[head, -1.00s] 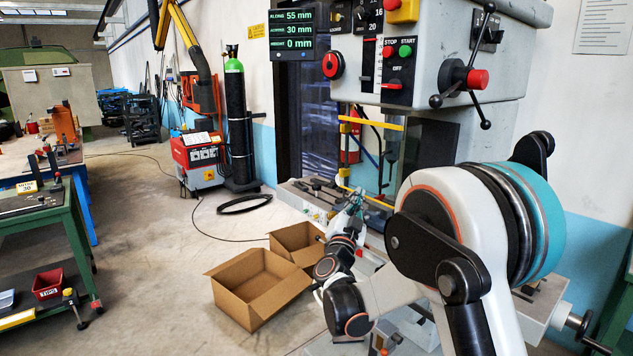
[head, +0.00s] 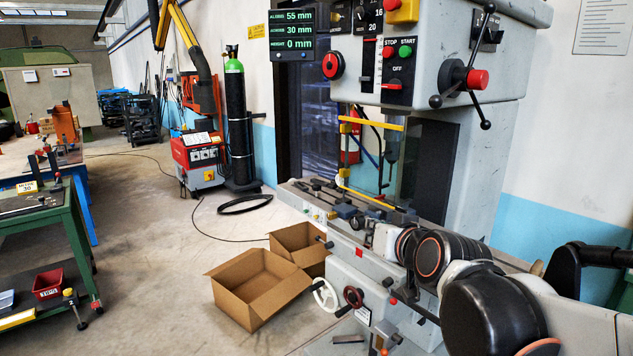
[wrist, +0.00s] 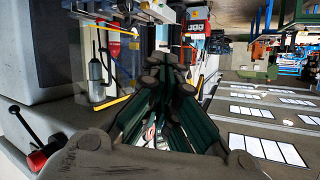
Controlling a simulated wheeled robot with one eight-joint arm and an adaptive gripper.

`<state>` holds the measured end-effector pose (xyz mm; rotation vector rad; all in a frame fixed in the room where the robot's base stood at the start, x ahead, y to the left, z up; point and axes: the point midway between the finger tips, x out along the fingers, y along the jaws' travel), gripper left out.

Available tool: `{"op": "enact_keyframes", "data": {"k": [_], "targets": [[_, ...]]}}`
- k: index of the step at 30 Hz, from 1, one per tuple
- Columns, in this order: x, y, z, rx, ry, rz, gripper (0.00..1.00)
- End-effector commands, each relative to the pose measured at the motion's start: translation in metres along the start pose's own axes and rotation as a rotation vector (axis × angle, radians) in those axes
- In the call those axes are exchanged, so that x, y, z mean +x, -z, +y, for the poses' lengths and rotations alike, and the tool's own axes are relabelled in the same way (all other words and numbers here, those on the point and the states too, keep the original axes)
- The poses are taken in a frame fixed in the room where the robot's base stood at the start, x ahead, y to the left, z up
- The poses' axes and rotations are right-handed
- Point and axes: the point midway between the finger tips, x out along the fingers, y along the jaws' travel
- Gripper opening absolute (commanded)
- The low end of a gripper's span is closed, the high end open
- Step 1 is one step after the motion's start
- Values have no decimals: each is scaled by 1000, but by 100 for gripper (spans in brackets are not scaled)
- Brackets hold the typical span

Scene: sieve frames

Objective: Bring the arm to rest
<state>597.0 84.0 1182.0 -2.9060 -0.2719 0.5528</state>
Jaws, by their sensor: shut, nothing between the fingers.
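My gripper (wrist: 170,64) shows in the wrist view with its dark green fingers drawn together at the tips and nothing between them. In the head view my arm lies low at the lower right, in front of the machine, with its dark joints lined up toward the machine's table. My fingers cannot be made out clearly in the head view.
A large grey machine (head: 430,50) with a red stop and a green start button stands close by my arm. Its handwheel (head: 326,296) sticks out at the front. Two open cardboard boxes (head: 262,322) (head: 296,240) stand on the floor. A green bench (head: 40,222) is at the left.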

Motion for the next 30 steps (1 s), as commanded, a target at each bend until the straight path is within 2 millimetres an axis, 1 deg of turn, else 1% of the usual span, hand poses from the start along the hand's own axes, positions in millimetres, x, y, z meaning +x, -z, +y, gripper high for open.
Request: {"op": "enact_keyframes", "data": {"k": [1, 5, 9, 12, 15, 18, 21, 30], "targets": [[-18, -16, 6, -12, -15, -49, 0], [-59, -59, 20, -37, -56, -186, 0], [-105, -109, 39, -57, -116, -331, 0], [-135, -142, 52, -65, -161, -423, 0], [-159, -168, 62, -67, -200, -496, 0], [-175, -184, 70, -69, -228, -544, 0], [-183, -192, 73, -69, -243, -567, 0], [-185, -194, 74, -70, -246, -573, 0]]}}
